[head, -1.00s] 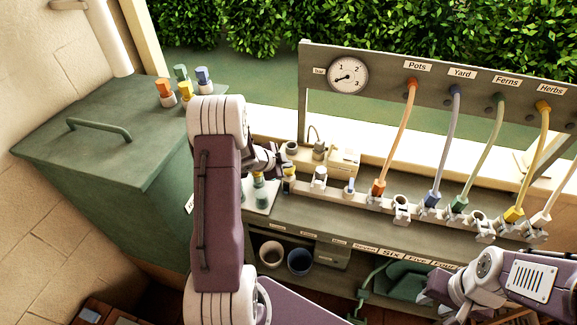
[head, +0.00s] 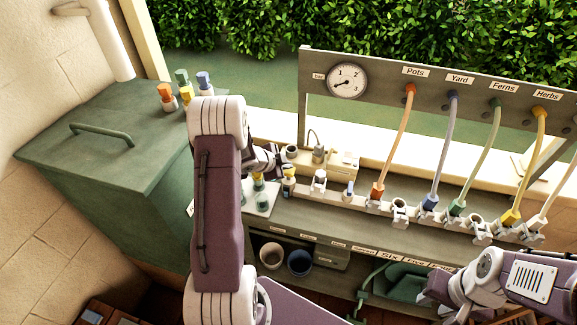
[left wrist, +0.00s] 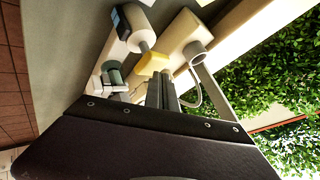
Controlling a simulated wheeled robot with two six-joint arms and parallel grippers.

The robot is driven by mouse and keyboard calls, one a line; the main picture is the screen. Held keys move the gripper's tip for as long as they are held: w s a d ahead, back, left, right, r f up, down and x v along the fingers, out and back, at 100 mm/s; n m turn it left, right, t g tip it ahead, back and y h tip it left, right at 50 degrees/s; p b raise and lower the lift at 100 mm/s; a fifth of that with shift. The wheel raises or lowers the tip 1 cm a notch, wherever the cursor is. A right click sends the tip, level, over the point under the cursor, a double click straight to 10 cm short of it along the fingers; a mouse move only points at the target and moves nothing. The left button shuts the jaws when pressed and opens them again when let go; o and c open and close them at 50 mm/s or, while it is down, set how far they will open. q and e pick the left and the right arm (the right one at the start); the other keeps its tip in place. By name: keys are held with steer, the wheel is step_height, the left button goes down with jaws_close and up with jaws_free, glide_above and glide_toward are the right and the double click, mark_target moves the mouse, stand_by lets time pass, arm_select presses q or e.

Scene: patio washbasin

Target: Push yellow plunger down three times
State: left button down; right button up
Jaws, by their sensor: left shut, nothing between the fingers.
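The yellow plunger (head: 289,171) stands at the left end of the grey rail on the bench. In the left wrist view its yellow cap (left wrist: 152,62) sits just beyond my fingertips, on a pale cylindrical body. My left gripper (head: 284,165) is shut and empty, with its tips at or very close to the cap; I cannot tell whether they touch. Its dark fingers (left wrist: 162,86) show side by side in the left wrist view. My right gripper (head: 430,296) is at the lower right, away from the plunger, and its jaws are unclear.
A rail of white fittings with coloured hoses (head: 433,160) runs right of the plunger. A pressure gauge (head: 347,80) is on the panel behind. A beige box (head: 343,162) stands close behind the plunger. Coloured connectors (head: 184,92) stand on the green chest (head: 110,120) at left.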

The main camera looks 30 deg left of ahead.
mark_target(287, 171)
arm_select(q)
steer(key=shift+r, duration=0.25)
step_height(287, 171, up, 6)
steer(key=p, duration=0.6)
stand_by(2.2)
